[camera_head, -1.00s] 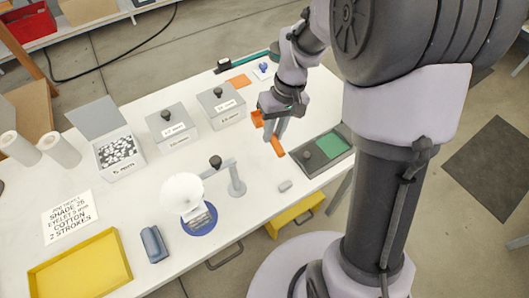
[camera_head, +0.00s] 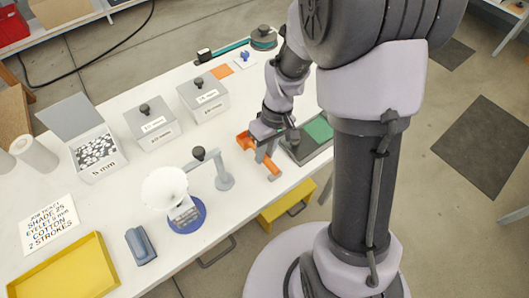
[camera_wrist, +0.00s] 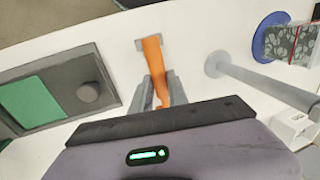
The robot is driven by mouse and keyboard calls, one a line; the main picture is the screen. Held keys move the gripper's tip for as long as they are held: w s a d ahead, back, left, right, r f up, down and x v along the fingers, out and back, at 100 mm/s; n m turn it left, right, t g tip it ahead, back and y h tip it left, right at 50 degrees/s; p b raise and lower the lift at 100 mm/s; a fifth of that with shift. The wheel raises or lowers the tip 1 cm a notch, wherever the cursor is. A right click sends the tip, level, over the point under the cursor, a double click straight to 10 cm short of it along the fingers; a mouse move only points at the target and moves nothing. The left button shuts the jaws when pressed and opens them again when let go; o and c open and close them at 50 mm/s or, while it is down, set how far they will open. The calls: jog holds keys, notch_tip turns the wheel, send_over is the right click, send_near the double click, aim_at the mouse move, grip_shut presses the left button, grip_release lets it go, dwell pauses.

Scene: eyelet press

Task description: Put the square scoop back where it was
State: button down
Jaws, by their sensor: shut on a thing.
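The orange scoop (camera_head: 244,139) is in my gripper (camera_head: 263,154), over the table's right part near the front edge. In the wrist view the orange handle (camera_wrist: 153,52) runs between the two fingers (camera_wrist: 162,85), which are shut on it. Its handle end appears over or beside a small grey block (camera_wrist: 139,44); I cannot tell whether they touch. The scoop's bowl is mostly hidden by my gripper in the wrist view. An orange square patch (camera_head: 221,72) lies bare at the back of the table.
A dark tray with a green pad (camera_head: 319,129) is right of my gripper. A press with a lever (camera_head: 222,180) stands left. Lidded boxes (camera_head: 204,98), an open bin (camera_head: 96,150), a blue item on a white card (camera_head: 245,59) and a yellow tray (camera_head: 108,262) surround the open table.

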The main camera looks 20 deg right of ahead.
jog(key=shift+f, duration=0.15)
jog(key=c, duration=1.3)
grip_release()
notch_tip(320, 180, up, 17)
jog(key=d+m+t+p, duration=0.1)
jog(key=p, duration=0.4)
jog(key=s+a+r+m+t, duration=0.1)
jog(key=s+r+m, duration=0.1)
jog(key=s+r, duration=0.1)
jog(key=s+a+r+m+t, duration=0.2)
jog(key=s+r, duration=0.1)
jog(key=s, duration=0.2)
jog(key=s+a+r+m+t, duration=0.2)
jog(key=s+r+m, duration=0.1)
jog(key=s+r, duration=0.1)
jog(key=shift+s, duration=0.45)
